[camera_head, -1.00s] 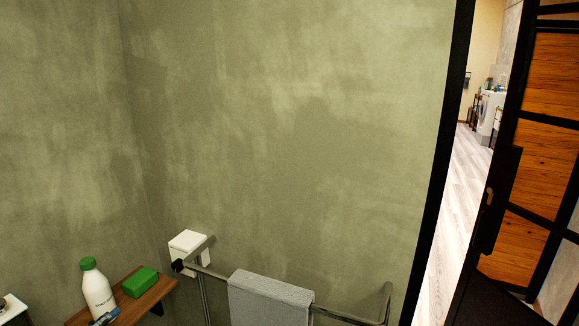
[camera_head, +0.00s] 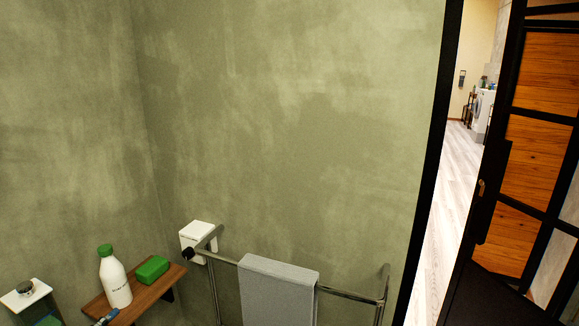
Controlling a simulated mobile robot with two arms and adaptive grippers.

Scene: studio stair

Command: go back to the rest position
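Neither of my grippers shows in the head view, so I cannot see whether they are open or shut or where they are. The view faces a green plaster wall (camera_head: 290,130) with a corner at the left. A wooden shelf (camera_head: 140,302) at the lower left bears a white bottle with a green cap (camera_head: 115,282) and a green block (camera_head: 152,268). A small blue and dark item (camera_head: 106,317) lies at the shelf's near edge.
A metal towel rail (camera_head: 352,297) with a grey towel (camera_head: 278,285) stands below the wall, beside a white box (camera_head: 197,240). A white-topped stand (camera_head: 26,298) is at far left. At right, an open black-framed wooden door (camera_head: 535,155) leaves a doorway onto pale floor (camera_head: 445,210).

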